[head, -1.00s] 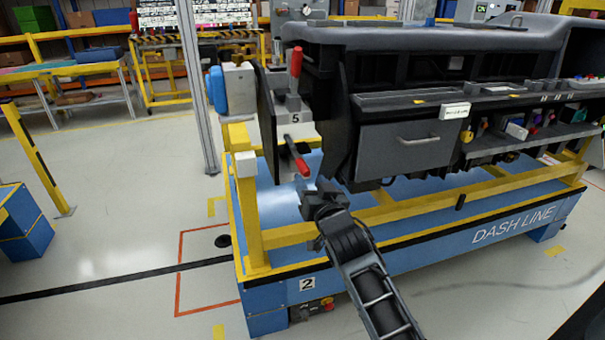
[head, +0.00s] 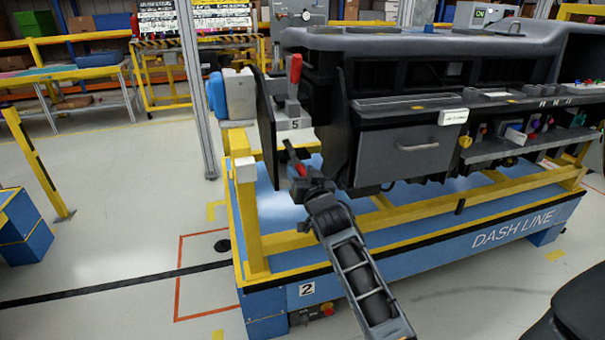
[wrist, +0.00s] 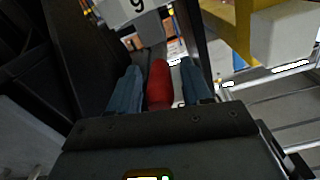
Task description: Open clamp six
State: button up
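The lower clamp's red handle (wrist: 159,85) lies between the two blue-grey fingers of my gripper (wrist: 161,72) in the wrist view. A narrow gap shows on each side of the handle, so the fingers are open around it. A plate (wrist: 138,8) ahead bears a digit that reads like a 9, or a 6 upside down. In the head view my gripper (head: 300,184) is at the lower red handle (head: 298,164), below clamp five (head: 295,108). The lower clamp's body is mostly hidden there.
Clamp five's red handle (head: 296,68) stands upright just above. The dark dashboard module (head: 405,150) is close on the right. A yellow post (head: 250,215) of the blue cart (head: 420,245) stands to the left. Open floor lies left of the cart.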

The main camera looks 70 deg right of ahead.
grip_shut()
dwell(0.5)
